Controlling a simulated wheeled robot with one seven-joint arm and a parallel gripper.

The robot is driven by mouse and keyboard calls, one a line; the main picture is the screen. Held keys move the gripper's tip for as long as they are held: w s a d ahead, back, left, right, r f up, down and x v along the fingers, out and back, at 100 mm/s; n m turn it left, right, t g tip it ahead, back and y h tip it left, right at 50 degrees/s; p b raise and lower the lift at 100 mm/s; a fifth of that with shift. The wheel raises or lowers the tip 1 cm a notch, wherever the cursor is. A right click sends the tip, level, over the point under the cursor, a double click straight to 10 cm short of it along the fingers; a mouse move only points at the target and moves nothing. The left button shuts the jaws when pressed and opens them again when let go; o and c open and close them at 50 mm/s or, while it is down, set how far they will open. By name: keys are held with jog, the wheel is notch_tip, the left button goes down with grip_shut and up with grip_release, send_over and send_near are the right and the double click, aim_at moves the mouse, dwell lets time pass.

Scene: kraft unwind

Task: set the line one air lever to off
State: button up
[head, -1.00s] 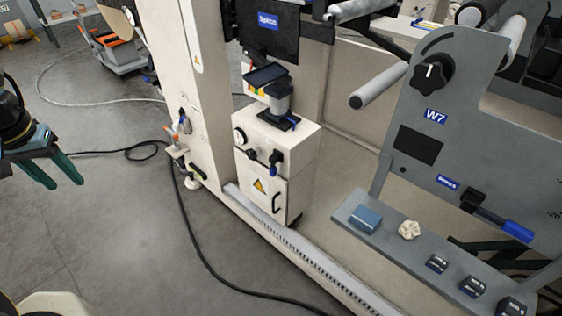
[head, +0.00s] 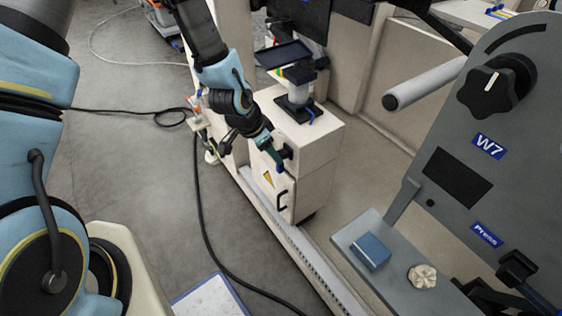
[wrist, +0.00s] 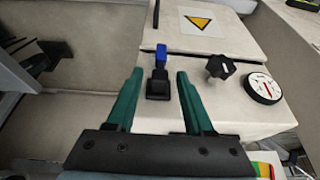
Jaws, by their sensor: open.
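A small lever with a blue tip (wrist: 161,54) and a black base (wrist: 158,88) is mounted on the front of a cream cabinet (wrist: 150,40). In the wrist view it stands between the two green fingers of my gripper (wrist: 160,74), which are open with a gap on both sides. In the head view the blue tip (head: 280,168) points down the cabinet front, and my gripper (head: 271,150) is right at it, partly hiding the base. No label for the lever is legible.
A black knob (wrist: 220,66) and a round white gauge (wrist: 262,87) sit beside the lever on the cabinet. A door handle (head: 281,199) is below it. A grey W7 panel (head: 470,120) and a shelf with a blue box (head: 371,250) stand to the right.

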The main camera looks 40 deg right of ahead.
jog(key=x, duration=0.7)
jog(key=shift+a, duration=0.1)
grip_shut()
jog(key=shift+w, duration=0.1)
dwell(1.2)
